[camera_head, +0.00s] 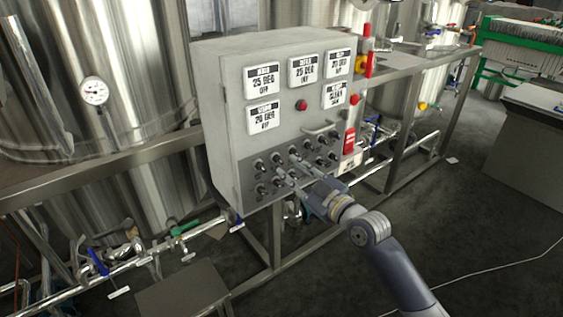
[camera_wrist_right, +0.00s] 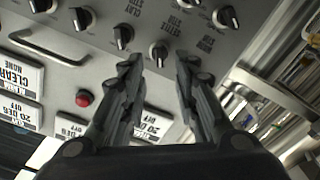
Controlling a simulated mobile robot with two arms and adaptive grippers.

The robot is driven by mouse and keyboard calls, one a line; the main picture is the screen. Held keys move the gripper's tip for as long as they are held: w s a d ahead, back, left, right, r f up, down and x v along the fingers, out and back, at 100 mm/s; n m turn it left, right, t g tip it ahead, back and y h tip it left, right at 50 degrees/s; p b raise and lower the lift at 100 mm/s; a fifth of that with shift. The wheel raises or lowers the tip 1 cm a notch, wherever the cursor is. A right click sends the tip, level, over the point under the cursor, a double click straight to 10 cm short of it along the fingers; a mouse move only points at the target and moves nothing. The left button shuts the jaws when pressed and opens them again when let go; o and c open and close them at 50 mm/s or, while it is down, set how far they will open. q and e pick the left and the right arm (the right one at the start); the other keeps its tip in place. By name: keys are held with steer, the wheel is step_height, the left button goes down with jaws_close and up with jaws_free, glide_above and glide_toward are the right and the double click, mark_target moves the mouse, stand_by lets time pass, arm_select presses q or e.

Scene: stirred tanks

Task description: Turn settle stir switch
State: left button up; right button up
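The grey control panel (camera_head: 285,130) carries rows of small black switch knobs on its lower front. My right gripper (camera_head: 287,172) reaches up to these knobs from the lower right in the head view. In the right wrist view the right gripper (camera_wrist_right: 158,66) has its two dark fingers apart. A black knob with a pale pointer mark (camera_wrist_right: 158,54) lies between and just beyond the fingertips; contact cannot be told. My left gripper is out of view.
More knobs (camera_wrist_right: 123,36) sit close beside the fingers. A handle (camera_wrist_right: 48,48), a red button (camera_wrist_right: 84,98) and white display plates (camera_head: 268,78) are on the panel. Metal tanks (camera_head: 110,60) and a steel frame with pipes surround it. Open floor (camera_head: 480,230) lies to the right.

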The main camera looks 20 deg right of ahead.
mark_target(281, 161)
steer(key=shift+x, duration=2.55)
jaws_close()
